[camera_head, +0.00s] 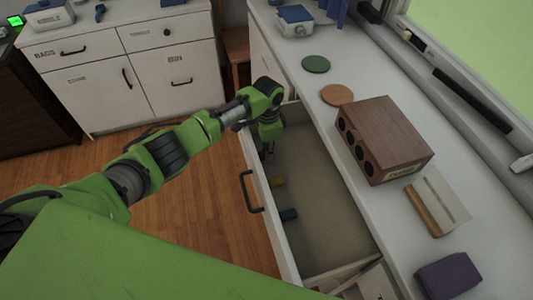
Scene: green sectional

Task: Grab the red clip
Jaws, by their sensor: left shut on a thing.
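My left arm comes in from the left and reaches over the front of the open drawer (325,240). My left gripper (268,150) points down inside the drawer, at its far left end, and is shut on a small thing. The fingertips are dark and small, and I cannot make out the held thing's colour or shape. No red clip shows clearly anywhere. A yellow clip-like piece (277,182) and a blue one (288,214) lie in the drawer along its front wall, nearer to me than the gripper. My right gripper is not in view.
The counter (330,125) beside the drawer holds a brown wooden box with round holes (385,140), a green disc (316,64), a cork-coloured disc (337,95) and a purple block (448,277). The drawer handle (251,192) sticks out left. The drawer's middle is clear.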

